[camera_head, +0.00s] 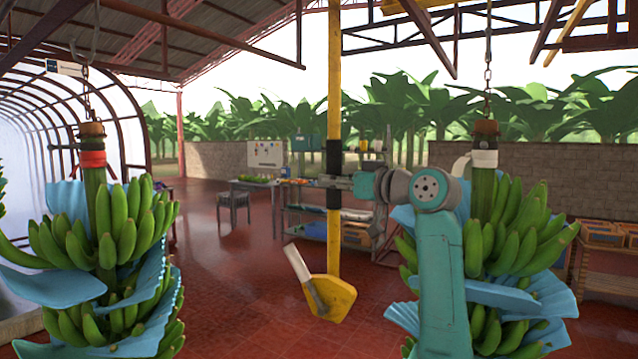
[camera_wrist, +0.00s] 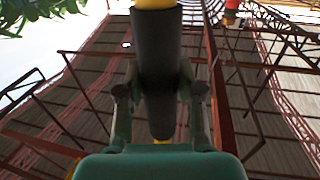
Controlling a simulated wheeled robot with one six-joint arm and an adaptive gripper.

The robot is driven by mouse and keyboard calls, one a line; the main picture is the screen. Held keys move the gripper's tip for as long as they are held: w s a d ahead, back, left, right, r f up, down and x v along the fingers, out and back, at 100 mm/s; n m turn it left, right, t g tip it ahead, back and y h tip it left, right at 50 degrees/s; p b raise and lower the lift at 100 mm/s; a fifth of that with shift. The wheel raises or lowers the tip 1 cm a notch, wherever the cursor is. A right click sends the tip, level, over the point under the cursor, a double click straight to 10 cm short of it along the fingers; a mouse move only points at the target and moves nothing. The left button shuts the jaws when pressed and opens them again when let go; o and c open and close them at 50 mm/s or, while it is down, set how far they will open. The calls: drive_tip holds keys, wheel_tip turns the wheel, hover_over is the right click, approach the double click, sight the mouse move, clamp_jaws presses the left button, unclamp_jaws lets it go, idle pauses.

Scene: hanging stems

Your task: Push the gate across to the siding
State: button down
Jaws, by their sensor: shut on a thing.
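A yellow upright bar (camera_head: 334,70) hangs down in the middle of the head view; I take it for the gate's handle. It has a black sleeve (camera_head: 333,155), and a yellow block (camera_head: 334,294) with a pale strip is at its lower end. My gripper (camera_head: 342,184) reaches in from the right and is shut on the black sleeve. In the wrist view my gripper (camera_wrist: 160,92) has a finger on each side of the black sleeve (camera_wrist: 156,50). The bar's top is out of the head view. I cannot tell the gate's rail or the siding apart overhead.
A banana stem (camera_head: 125,225) with a red band hangs at left. Another banana stem (camera_head: 510,240) with a white band hangs at right, partly behind my arm. A table (camera_head: 250,184), a stool (camera_head: 234,200) and shelves (camera_head: 308,228) stand behind. The red floor between is open.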

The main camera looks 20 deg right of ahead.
drive_tip(key=shift+s+a+r, duration=0.2)
drive_tip(key=shift+a, duration=0.25)
drive_tip(key=c, duration=0.7)
unclamp_jaws()
drive_tip(key=shift+w+a, duration=0.1)
drive_tip(key=shift+f, duration=0.1)
drive_tip(key=shift+s+d, duration=0.2)
drive_tip(key=shift+d, duration=0.05)
drive_tip(key=v, duration=1.1)
drive_tip(key=shift+s+d, duration=0.1)
drive_tip(key=shift+s, duration=0.15)
